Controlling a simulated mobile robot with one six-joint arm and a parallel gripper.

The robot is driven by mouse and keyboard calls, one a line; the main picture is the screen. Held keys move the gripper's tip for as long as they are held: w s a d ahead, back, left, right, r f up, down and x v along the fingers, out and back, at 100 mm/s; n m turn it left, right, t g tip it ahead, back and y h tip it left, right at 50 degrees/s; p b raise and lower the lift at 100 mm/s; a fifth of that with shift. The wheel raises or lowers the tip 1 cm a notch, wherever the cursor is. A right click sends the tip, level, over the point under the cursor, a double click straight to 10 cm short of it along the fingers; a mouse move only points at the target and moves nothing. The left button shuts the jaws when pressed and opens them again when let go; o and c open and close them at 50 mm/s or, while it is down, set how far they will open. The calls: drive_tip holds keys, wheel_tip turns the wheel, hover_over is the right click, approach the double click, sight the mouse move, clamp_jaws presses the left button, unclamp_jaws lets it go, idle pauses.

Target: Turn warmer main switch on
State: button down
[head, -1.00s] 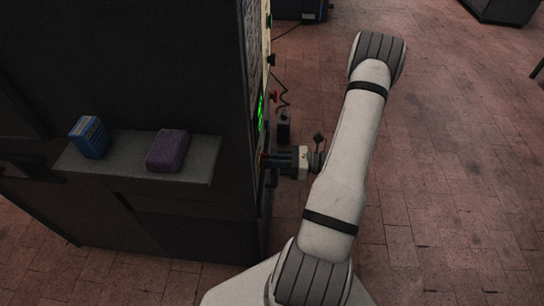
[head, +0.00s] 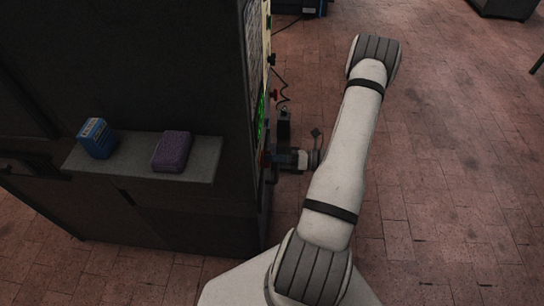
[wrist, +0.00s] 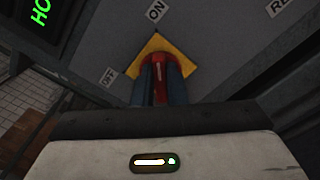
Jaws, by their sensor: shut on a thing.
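The main switch is a red rotary knob (wrist: 158,62) on a yellow plate (wrist: 178,46), fixed to the grey panel of the machine. In the wrist view my gripper (wrist: 160,75) has its two blue-grey fingers closed on either side of the knob. A pale line on the knob points up the picture, roughly toward the ON label (wrist: 156,10). Another small label (wrist: 107,77), hard to read, lies left of the plate. In the head view my gripper (head: 268,160) reaches the machine's right side face; the knob is mostly hidden there.
The dark machine cabinet (head: 150,60) has a side shelf (head: 200,170) with a blue box (head: 96,138) and a purple block (head: 171,151). A green display (wrist: 38,14) and a partly cut-off label (wrist: 280,6) are near the knob. Brick floor (head: 450,170) is open to the right.

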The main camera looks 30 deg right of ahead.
drive_tip(key=shift+w+d, duration=0.1)
drive_tip(key=c, duration=1.5)
unclamp_jaws()
drive_tip(key=shift+o, duration=0.2)
drive_tip(key=b+v, duration=0.1)
drive_tip(key=v, duration=0.6)
drive_tip(key=shift+s+d, duration=0.25)
drive_tip(key=shift+d, duration=0.05)
